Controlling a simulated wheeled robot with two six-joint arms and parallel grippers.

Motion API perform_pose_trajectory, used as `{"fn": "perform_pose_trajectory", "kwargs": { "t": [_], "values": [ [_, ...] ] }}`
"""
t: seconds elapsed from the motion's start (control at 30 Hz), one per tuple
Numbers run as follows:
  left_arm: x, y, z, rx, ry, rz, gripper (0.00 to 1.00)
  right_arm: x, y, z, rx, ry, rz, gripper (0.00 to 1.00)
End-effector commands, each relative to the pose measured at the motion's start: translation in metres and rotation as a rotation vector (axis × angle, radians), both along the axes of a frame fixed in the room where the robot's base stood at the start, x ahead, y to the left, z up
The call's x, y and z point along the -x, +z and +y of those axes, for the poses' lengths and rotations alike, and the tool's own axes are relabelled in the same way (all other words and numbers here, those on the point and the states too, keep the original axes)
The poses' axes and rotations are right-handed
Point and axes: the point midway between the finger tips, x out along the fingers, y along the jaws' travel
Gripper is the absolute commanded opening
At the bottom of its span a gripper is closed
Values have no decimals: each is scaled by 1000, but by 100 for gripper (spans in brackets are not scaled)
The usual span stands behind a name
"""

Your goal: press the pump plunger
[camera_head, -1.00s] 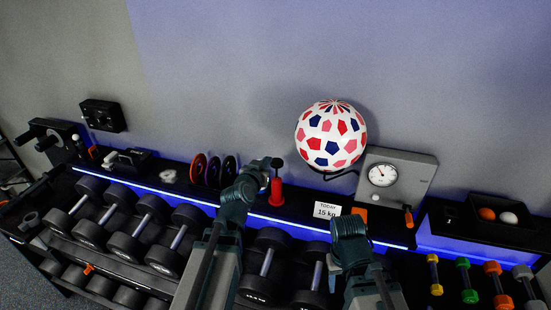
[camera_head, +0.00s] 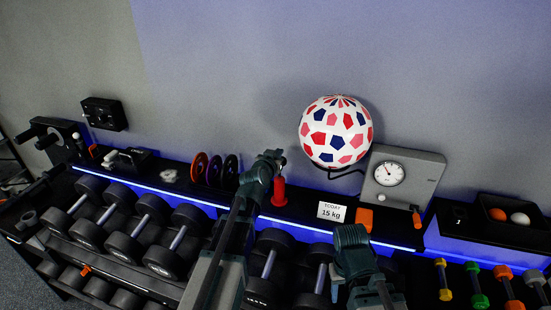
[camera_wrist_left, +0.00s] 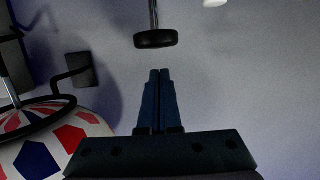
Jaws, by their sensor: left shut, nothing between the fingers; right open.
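The red pump (camera_head: 279,192) stands upright on the black shelf top, left of the ball. My left gripper (camera_head: 273,157) is shut and empty, and in the head view it covers the top of the pump. In the left wrist view a black plunger knob (camera_wrist_left: 155,39) on a thin rod shows beyond the closed fingertips (camera_wrist_left: 159,72). A gap shows between knob and fingers in that picture; the true distance is hard to tell. My right gripper (camera_head: 351,237) is open over the rack, low in the head view; its fingers are hard to make out.
A red, white and blue ball (camera_head: 336,132) rests on a wire holder, right of the pump. A dial gauge (camera_head: 389,173) on a grey panel and a "15 kg" card (camera_head: 332,211) stand further right. Weight discs (camera_head: 214,170) stand left. Dumbbells (camera_head: 127,236) fill the rack below.

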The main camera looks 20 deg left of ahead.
Motion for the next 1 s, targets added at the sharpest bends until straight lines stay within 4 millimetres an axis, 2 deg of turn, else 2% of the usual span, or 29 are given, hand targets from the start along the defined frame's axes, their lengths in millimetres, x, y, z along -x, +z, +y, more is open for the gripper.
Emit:
{"fn": "perform_pose_trajectory", "kwargs": {
  "t": [0.03,0.13,0.67,0.77,1.0],
  "values": [
    [1,-12,0,0,0,0,0,0,-12,0,0,0,0,50],
    [1,-18,0,0,0,0,0,0,-18,0,0,0,-1,50],
    [1,-23,0,0,0,0,0,0,-23,0,0,1,0,50],
    [1,-33,0,0,0,0,0,0,-33,0,1,3,0,50],
    [1,-69,0,0,0,1,0,0,-69,0,2,10,0,50]
  ]
}}
